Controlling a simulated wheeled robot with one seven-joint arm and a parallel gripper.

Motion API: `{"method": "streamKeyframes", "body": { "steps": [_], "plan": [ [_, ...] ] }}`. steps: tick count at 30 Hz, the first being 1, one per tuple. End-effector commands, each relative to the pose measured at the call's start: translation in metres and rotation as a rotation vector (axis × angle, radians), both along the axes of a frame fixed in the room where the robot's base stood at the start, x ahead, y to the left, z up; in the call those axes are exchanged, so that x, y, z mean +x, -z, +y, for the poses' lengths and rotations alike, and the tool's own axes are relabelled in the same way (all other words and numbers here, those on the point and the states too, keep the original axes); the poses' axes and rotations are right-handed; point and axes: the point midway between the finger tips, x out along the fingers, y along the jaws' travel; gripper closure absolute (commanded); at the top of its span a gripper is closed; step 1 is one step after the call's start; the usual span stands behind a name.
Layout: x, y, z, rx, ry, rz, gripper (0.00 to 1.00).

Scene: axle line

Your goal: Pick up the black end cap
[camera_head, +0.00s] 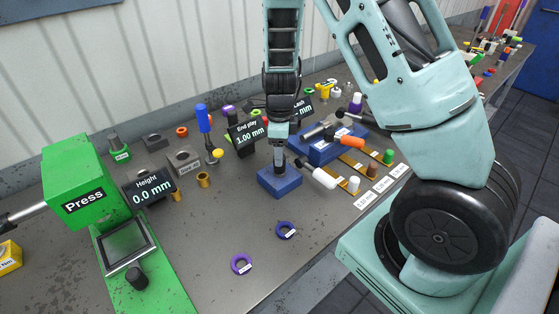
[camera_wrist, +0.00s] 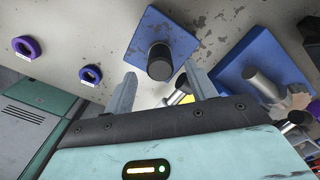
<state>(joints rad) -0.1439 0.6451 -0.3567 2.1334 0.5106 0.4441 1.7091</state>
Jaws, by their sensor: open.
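A black cylinder that looks like the black end cap (camera_wrist: 159,58) stands on a blue block (camera_wrist: 180,35) in the wrist view. The same blue block (camera_head: 279,184) is near the middle of the table in the head view. My gripper (camera_wrist: 160,70) is open, with its two grey fingers on either side of the cap in the picture. No contact with the cap shows. In the head view my gripper (camera_head: 279,150) points down right over the block, and its fingers largely hide the cap.
A white-tipped tool (camera_head: 320,177) lies close to the block's right. A larger blue fixture (camera_head: 322,152) with a metal shaft stands behind right. The green press (camera_head: 80,190) stands left.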

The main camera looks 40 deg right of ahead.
Motion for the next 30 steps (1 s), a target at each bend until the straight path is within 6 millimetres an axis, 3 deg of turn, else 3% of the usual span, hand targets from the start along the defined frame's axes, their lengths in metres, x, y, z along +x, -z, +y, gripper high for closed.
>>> {"method": "streamKeyframes", "body": {
  "steps": [9,19,20,24,30],
  "plan": [
    [0.000,0.041,0.000,0.001,0.002,0.004,0.44],
    [0.000,0.049,0.000,0.000,0.000,0.000,0.44],
    [0.000,0.049,0.000,0.000,0.000,0.000,0.49],
    [0.000,0.049,0.000,0.001,0.000,0.001,0.88],
    [0.000,0.048,0.000,0.000,0.000,0.000,0.91]
  ]
}}
